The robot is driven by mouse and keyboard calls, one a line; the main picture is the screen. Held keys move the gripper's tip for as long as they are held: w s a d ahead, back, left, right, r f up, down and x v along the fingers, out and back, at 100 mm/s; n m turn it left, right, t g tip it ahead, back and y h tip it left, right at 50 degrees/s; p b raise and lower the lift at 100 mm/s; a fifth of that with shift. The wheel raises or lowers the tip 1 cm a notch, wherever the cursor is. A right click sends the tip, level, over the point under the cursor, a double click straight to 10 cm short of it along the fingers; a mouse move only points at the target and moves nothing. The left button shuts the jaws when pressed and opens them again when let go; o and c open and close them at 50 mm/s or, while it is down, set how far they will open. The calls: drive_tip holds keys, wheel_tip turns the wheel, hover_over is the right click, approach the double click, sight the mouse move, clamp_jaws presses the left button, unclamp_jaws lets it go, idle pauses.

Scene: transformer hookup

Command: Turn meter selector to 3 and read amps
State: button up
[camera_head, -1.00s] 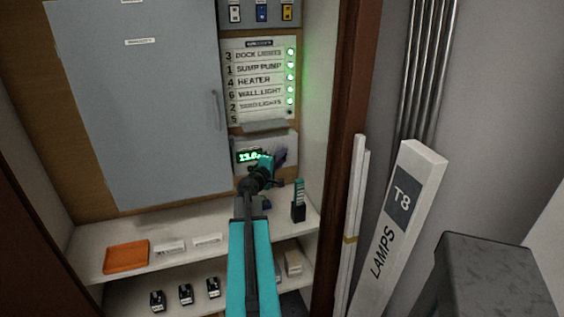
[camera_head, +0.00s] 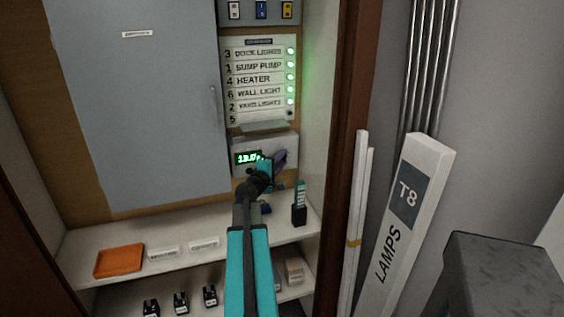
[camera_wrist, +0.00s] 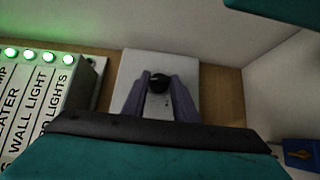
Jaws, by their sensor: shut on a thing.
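The meter (camera_head: 276,142) is a pale box on the back board, below the list of circuits. Its green display (camera_head: 247,158) seems to read 13 with a further digit, its right end hidden by my arm. In the wrist view, the black round selector knob (camera_wrist: 158,84) sits on the pale meter face (camera_wrist: 134,67). My gripper (camera_wrist: 160,79) has its two grey-purple fingers closed on either side of the knob. In the head view my gripper (camera_head: 280,160) is at the front of the meter and hides the knob. The selector's number marks cannot be read.
The circuit list (camera_head: 258,80) has several lit green lamps; its bottom lamp is dark. A grey cabinet door (camera_head: 140,100) stands left. An orange tray (camera_head: 119,261) and a dark holder with a teal-topped item (camera_head: 299,214) are on the shelf. A LAMPS box (camera_head: 405,220) leans right.

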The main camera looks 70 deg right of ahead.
drive_tip(key=o, duration=1)
drive_tip(key=a, duration=0.3)
drive_tip(key=a+p, duration=0.1)
drive_tip(key=a, duration=0.3)
drive_tip(key=w+a+p, duration=0.1)
drive_tip(key=a, duration=0.3)
drive_tip(key=shift+w+r, duration=0.1)
drive_tip(key=shift+r, duration=0.05)
drive_tip(key=a+p, duration=0.1)
drive_tip(key=p, duration=0.7)
drive_tip(key=shift+w, duration=0.1)
drive_tip(key=a+p, duration=0.1)
drive_tip(key=p, duration=0.5)
drive_tip(key=shift+a+p, duration=0.15)
drive_tip(key=shift+p, duration=0.15)
